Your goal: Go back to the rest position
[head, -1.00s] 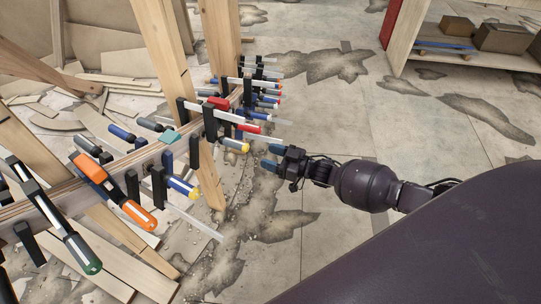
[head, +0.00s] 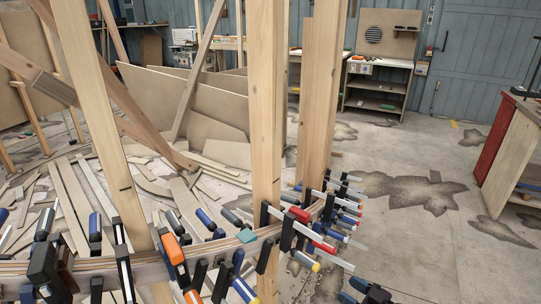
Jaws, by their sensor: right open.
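My right gripper (head: 354,291) shows at the bottom edge of the head view, dark with blue fingertips. It is open, with nothing seen between its fingers. It is just right of and below the nearest clamp ends on the curved stringer (head: 150,268), with a gap of floor between. The rest of my right arm is below the picture. My left gripper is not in view.
Several clamps, such as an orange-handled one (head: 173,250), line the stringer. Wooden posts (head: 265,110) rise through it. Loose boards (head: 75,195) litter the left floor. A workbench (head: 378,85) stands at the back. Open floor (head: 430,240) is on the right.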

